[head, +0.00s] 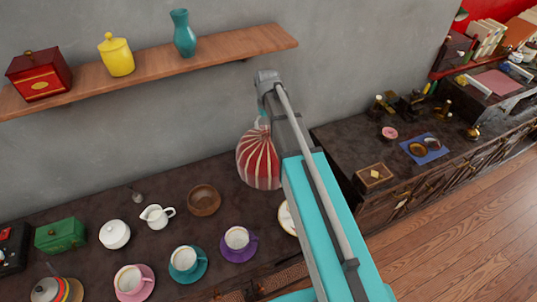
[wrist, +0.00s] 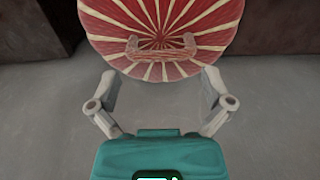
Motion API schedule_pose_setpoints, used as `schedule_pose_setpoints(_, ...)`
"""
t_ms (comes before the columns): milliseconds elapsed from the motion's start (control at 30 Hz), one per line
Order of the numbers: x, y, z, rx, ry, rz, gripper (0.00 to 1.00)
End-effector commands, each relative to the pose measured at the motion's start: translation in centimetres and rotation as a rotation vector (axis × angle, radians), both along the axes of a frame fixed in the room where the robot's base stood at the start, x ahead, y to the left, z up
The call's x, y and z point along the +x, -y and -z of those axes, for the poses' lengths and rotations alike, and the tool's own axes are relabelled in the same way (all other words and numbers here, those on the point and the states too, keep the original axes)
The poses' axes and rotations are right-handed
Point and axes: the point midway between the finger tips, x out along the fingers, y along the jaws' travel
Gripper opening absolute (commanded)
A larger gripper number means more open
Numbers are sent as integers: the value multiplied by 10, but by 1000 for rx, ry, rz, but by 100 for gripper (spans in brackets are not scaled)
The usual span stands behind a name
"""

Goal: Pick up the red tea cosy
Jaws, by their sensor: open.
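The red tea cosy (head: 258,160), red with cream stripes, stands on the dark counter below the shelf in the head view. My arm hides part of its right side. In the wrist view the cosy (wrist: 160,18) fills the top middle, its stripes fanning out from a centre. I see no grip on the cosy. In the head view my arm mostly hides the gripper.
A wooden shelf (head: 155,69) with a red tin (head: 38,75), yellow jar (head: 116,56) and teal vase (head: 183,34) hangs above. A brown bowl (head: 203,201), purple cup (head: 237,238) and white creamer (head: 156,216) stand left of the cosy. A partly hidden plate (head: 286,219) lies beside my arm.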

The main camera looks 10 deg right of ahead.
Motion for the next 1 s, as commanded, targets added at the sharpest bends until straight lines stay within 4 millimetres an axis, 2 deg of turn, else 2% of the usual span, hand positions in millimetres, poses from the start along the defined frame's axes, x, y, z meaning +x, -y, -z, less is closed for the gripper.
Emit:
schedule_pose_setpoints(33, -1, 0, 8, 0, 0, 0, 100)
schedule_pose_setpoints(400, -1, -1, 32, 0, 0, -1, 100)
schedule_pose_setpoints(1000, -1, -1, 33, 0, 0, -1, 100)
